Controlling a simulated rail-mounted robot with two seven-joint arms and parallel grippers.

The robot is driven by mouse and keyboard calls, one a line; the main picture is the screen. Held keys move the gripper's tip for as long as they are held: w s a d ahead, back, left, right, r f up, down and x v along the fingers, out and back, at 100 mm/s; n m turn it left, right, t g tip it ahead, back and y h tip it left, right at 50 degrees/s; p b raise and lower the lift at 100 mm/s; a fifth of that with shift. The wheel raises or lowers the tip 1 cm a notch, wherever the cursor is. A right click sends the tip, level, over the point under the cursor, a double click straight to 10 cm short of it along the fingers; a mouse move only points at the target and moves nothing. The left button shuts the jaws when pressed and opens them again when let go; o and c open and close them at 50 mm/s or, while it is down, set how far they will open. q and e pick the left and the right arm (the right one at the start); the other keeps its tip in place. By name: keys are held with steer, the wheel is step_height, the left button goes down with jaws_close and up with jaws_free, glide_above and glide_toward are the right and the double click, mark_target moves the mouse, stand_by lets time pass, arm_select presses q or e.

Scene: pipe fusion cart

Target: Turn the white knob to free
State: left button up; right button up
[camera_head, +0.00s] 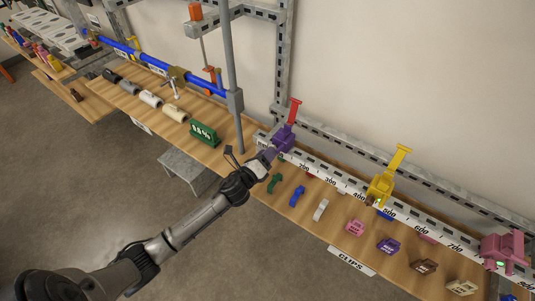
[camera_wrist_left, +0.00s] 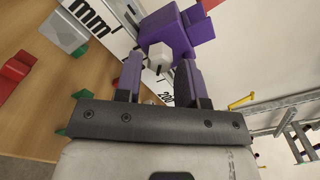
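The white knob (camera_wrist_left: 160,57) sits on the purple clamp block (camera_wrist_left: 190,30) in the left wrist view. In the head view the purple block (camera_head: 283,138) with its red lever stands on the white measuring rail, and the knob is too small or hidden there. My left gripper (camera_head: 268,153) is at the near side of the block. In the left wrist view its two fingers (camera_wrist_left: 158,72) are apart, one on each side of the knob. Gaps show between the knob and the fingers. My right gripper is not in view.
The measuring rail (camera_head: 335,183) runs right past a yellow-levered clamp (camera_head: 380,188) to a pink clamp (camera_head: 502,250). Several coloured clips, including a blue one (camera_head: 296,196), lie on the wooden bench before it. A grey upright post (camera_head: 232,85) stands left of the gripper.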

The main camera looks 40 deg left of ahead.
arm_select(q)
steer(key=shift+w, duration=0.35)
steer(key=c, duration=0.6)
steer(key=shift+c, duration=0.2)
steer(key=shift+f+n+p, duration=0.1)
steer(key=shift+n+p, duration=5.1)
steer(key=shift+n, duration=6.7)
